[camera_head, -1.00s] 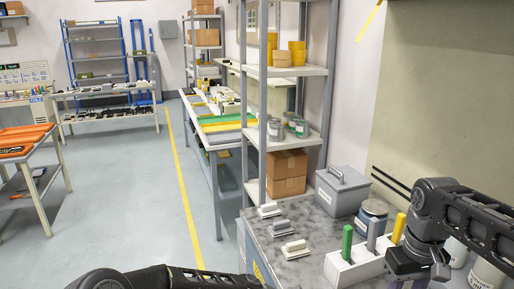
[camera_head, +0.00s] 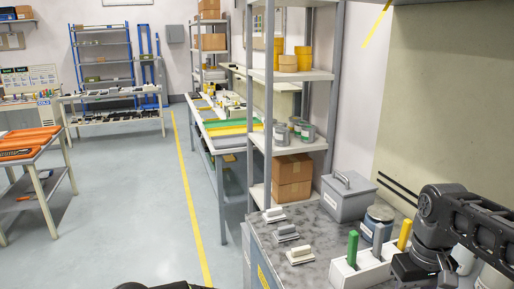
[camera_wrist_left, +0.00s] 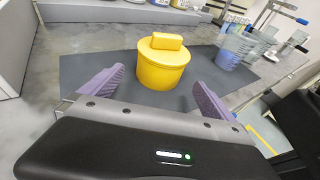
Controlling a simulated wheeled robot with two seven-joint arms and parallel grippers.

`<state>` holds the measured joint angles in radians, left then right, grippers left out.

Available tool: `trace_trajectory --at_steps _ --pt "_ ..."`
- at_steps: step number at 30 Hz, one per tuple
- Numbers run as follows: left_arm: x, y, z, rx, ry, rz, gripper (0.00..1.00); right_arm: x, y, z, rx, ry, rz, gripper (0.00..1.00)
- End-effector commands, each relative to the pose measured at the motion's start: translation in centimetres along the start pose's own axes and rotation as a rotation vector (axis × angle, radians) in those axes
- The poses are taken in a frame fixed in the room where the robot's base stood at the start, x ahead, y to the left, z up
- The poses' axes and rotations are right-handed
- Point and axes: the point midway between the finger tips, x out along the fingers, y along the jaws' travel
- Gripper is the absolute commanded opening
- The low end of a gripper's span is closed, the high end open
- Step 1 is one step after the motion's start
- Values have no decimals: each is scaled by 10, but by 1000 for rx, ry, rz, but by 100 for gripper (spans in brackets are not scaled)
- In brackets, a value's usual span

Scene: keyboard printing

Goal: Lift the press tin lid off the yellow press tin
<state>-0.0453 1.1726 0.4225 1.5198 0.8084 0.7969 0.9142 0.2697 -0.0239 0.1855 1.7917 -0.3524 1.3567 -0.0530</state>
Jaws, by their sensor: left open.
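The yellow press tin (camera_wrist_left: 160,75) stands upright on a dark mat in the left wrist view. Its yellow press tin lid (camera_wrist_left: 163,49) is on top, with a raised yellow block grip (camera_wrist_left: 167,41). My left gripper (camera_wrist_left: 157,78) is open, its two purple fingers pointing towards the tin, one on each side in the picture. Nothing is between the fingers, and contact with the tin cannot be made out. The head view does not show this tin. My right arm comes in from the right there, with its gripper (camera_head: 428,274) near the bottom edge, its jaws unclear.
The dark mat (camera_wrist_left: 88,72) lies on a grey worktop. A blue-grey cup (camera_wrist_left: 232,55) stands right of the tin, with clear containers beyond. In the head view, a grey lidded box (camera_head: 346,199) and a white holder (camera_head: 362,272) with coloured handles stand on the bench.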

Motion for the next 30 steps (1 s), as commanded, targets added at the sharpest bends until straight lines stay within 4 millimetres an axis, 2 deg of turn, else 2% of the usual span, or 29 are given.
trace_trajectory --at_steps 9,15,28,30 --pt "48 -1 0 1 -1 -2 100 0 0 0 0 0 0 39" --pt "68 0 0 0 0 -1 100 0 0 0 0 0 0 39" --pt "74 0 0 1 1 1 100 0 0 0 0 0 0 39" --pt "74 0 0 1 1 1 94 0 0 0 0 0 0 39"
